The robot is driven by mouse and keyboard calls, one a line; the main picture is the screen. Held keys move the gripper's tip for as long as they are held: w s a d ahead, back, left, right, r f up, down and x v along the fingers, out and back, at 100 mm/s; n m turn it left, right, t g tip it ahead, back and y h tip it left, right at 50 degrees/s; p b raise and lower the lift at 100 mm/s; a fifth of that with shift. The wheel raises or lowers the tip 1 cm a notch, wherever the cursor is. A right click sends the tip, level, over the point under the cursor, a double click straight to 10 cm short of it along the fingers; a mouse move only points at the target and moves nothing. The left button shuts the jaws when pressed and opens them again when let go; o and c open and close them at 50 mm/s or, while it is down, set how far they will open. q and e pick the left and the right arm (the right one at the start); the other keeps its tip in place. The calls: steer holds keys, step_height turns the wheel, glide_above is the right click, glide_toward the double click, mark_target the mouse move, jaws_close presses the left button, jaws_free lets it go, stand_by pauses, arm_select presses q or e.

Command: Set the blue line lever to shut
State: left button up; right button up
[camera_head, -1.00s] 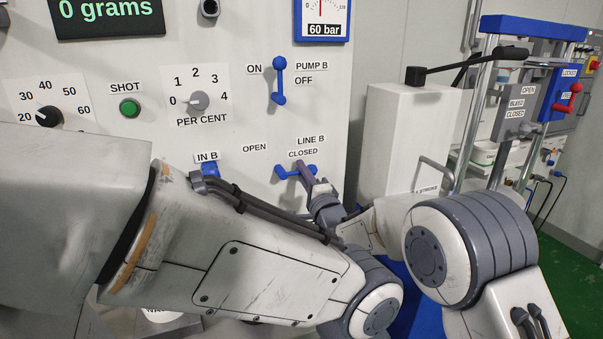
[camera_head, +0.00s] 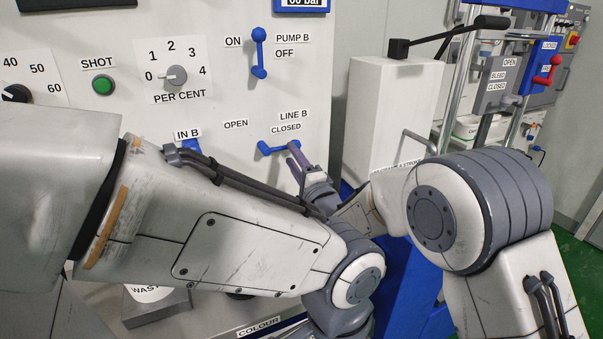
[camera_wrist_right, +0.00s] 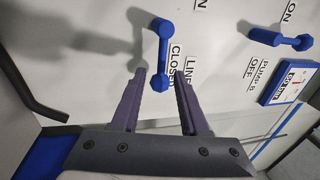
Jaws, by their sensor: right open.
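The blue LINE B lever (camera_head: 279,149) lies about level on the white panel, below the CLOSED label (camera_head: 286,128) and right of and below the OPEN label (camera_head: 235,125). My right gripper (camera_head: 295,158) is at the lever's right end. In the right wrist view its two fingers (camera_wrist_right: 160,76) are apart, one on each side of that end. I cannot tell whether either finger touches it. My left gripper is not in view.
The blue PUMP B lever (camera_head: 258,54) stands upright above. A grey dial (camera_head: 175,76) and green SHOT button (camera_head: 103,85) are to the left. A white box with a black-handled bar (camera_head: 396,100) stands close on the right. My arm covers the lower panel.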

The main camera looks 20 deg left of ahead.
steer(key=v, duration=0.6)
steer(key=shift+b, duration=0.35)
